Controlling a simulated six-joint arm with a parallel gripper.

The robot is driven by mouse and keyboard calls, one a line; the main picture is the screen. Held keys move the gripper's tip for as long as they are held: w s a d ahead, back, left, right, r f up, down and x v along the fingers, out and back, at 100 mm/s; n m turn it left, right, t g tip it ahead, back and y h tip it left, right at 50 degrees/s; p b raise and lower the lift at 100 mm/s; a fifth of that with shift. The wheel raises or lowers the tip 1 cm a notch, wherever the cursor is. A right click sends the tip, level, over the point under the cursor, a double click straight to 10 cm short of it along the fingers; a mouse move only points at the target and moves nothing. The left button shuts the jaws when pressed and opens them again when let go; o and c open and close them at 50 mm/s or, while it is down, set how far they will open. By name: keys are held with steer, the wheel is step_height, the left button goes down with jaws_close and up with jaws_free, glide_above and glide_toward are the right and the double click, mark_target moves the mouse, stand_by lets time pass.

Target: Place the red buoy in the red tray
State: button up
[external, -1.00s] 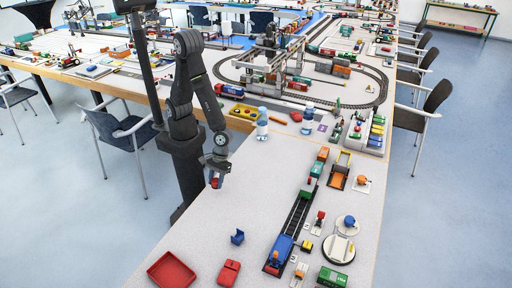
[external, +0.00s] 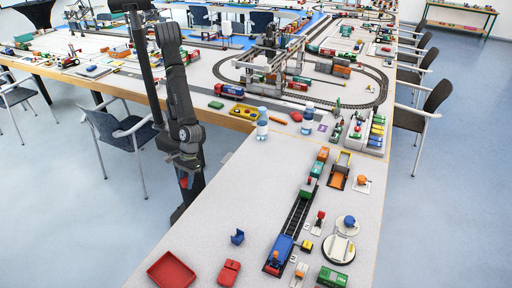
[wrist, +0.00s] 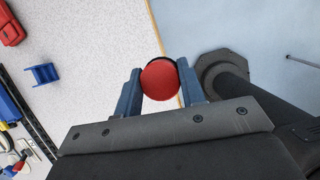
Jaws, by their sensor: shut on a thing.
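The red buoy (wrist: 160,80) is round and red with a dark rim. In the wrist view it sits between the two blue fingers of my gripper (wrist: 160,90), which is shut on it. In the external view my gripper (external: 185,181) hangs beside the table's left edge, and only a small bit of red shows at its tip. The red tray (external: 171,271) lies at the front left of the table, empty, nearer the camera than my gripper. The tray is not in the wrist view.
A blue holder (external: 237,237) and a red toy car (external: 229,272) stand right of the tray. A blue locomotive (external: 279,254) stands on a track further right. The table between my gripper and the tray is clear.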

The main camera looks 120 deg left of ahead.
steer(key=d+n+t, duration=0.1)
steer(key=d+n, duration=0.2)
steer(key=d, duration=2.5)
glide_above(169, 269)
steer(key=a, duration=0.2)
steer(key=f, duration=0.7)
steer(key=shift+s+d, duration=0.15)
steer(key=shift+d, duration=0.1)
steer(key=shift+f, duration=1.85)
steer(key=shift+f, duration=0.15)
steer(key=o, duration=0.7)
steer(key=v, duration=1.2)
